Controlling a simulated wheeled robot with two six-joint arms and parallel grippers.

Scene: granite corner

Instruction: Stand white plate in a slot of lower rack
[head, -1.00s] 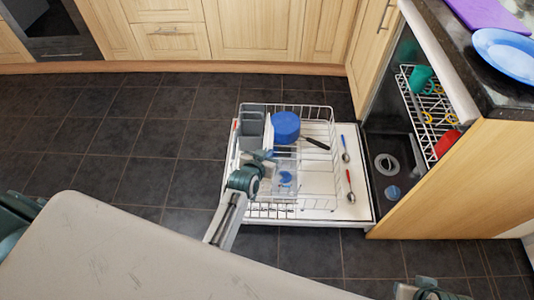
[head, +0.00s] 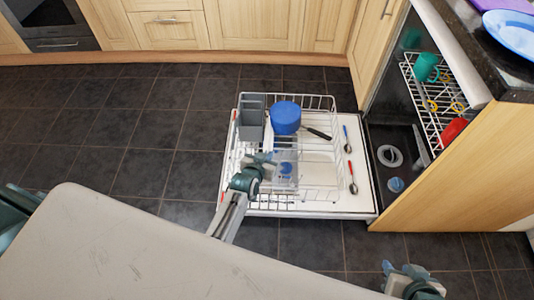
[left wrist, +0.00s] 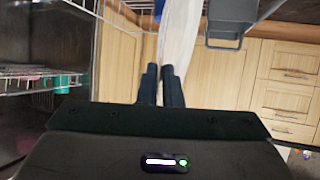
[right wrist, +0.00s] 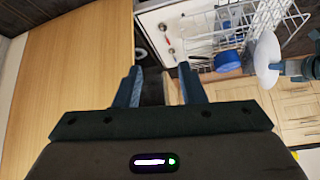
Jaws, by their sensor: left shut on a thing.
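The white plate (left wrist: 178,35) is in my left gripper (left wrist: 163,70), shut on its edge and seen nearly edge-on in the left wrist view. In the right wrist view the plate (right wrist: 267,58) is upright beside my left gripper. In the head view my left gripper (head: 264,158) is over the left part of the lower rack (head: 318,96), a white wire rack pulled out low. Only a thin sliver of plate shows there, and I cannot tell whether it touches the rack. My right gripper (right wrist: 162,85) is open and empty, away from the rack at lower right in the head view (head: 405,270).
The lower rack holds a grey cutlery basket (head: 250,120), a blue pot (head: 285,117) with a dark handle, and a clear item with blue. Two spoons lie at its right. The upper rack holds a green mug (head: 425,67) and red bowl (head: 453,130). A pale worktop (head: 130,250) is in front.

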